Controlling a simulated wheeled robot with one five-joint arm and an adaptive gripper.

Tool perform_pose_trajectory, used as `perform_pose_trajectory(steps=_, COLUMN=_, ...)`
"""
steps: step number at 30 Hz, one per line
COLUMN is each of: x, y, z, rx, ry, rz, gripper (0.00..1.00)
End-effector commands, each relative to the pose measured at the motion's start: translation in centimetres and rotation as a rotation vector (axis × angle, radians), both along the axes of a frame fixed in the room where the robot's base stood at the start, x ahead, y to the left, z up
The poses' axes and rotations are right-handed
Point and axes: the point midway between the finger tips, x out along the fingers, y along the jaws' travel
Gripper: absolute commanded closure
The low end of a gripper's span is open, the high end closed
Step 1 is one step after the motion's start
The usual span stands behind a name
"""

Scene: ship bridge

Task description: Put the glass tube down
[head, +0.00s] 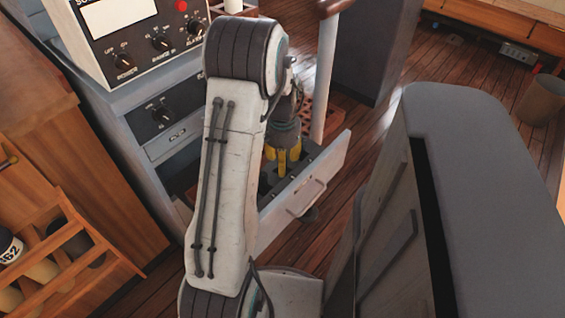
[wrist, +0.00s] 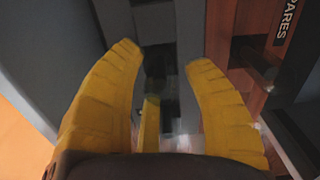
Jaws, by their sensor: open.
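My gripper (head: 286,163) points down over an open grey drawer (head: 318,188) in the head view. Its yellow fingers are spread apart in the wrist view (wrist: 163,58). A faint, see-through shape (wrist: 184,118) shows between the fingers in the wrist view. It may be the glass tube, but it is blurred and I cannot tell whether it touches a finger or what it rests on. I cannot make out the tube in the head view, where my arm and gripper cover part of the drawer.
A grey console (head: 150,70) with knobs stands behind the drawer. A reddish holed block (head: 318,104) is beyond it, near a pale upright post (head: 325,72). A wooden rack (head: 75,250) stands at left.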

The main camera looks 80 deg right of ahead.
Motion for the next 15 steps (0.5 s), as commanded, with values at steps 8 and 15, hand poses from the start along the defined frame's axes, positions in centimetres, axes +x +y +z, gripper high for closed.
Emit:
perform_pose_trajectory(steps=8, x=0.0, y=-0.1, z=5.3, rx=-0.004, ry=0.001, rz=0.000, gripper=0.54)
perform_pose_trajectory(steps=15, x=0.1, y=-0.1, z=8.6, rx=-0.003, ry=0.000, rz=0.000, gripper=0.54)
